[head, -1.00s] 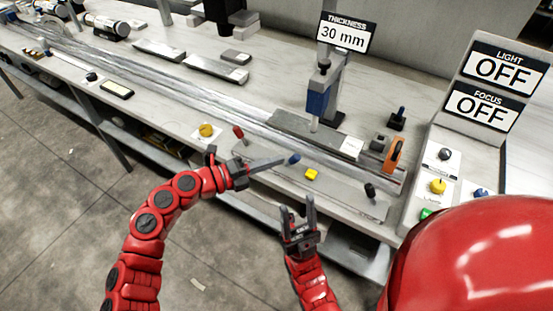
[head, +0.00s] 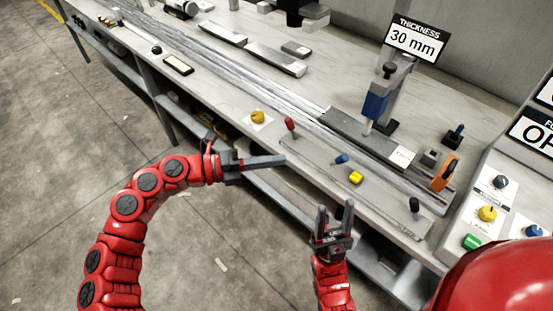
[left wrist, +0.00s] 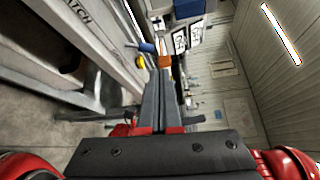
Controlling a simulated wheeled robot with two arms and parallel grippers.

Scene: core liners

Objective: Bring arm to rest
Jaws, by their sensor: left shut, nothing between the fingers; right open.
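My left gripper (head: 262,162) is at the end of the red arm from the left, held in front of the bench's front edge. Its fingers are together, pointing right, with nothing between them; the shut fingers also fill the middle of the left wrist view (left wrist: 162,95). My right gripper (head: 336,218) points up at the lower middle, in front of the bench edge. Its two fingers stand apart and hold nothing. Both grippers look clear of the things on the bench.
The bench (head: 235,92) runs from upper left to lower right. Near its front edge are a yellow knob (head: 257,117), a red-handled lever (head: 290,126), a blue knob (head: 341,159) and a yellow block (head: 356,177). A thickness sign (head: 416,40) reads 30 mm. Open floor (head: 60,170) lies at left.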

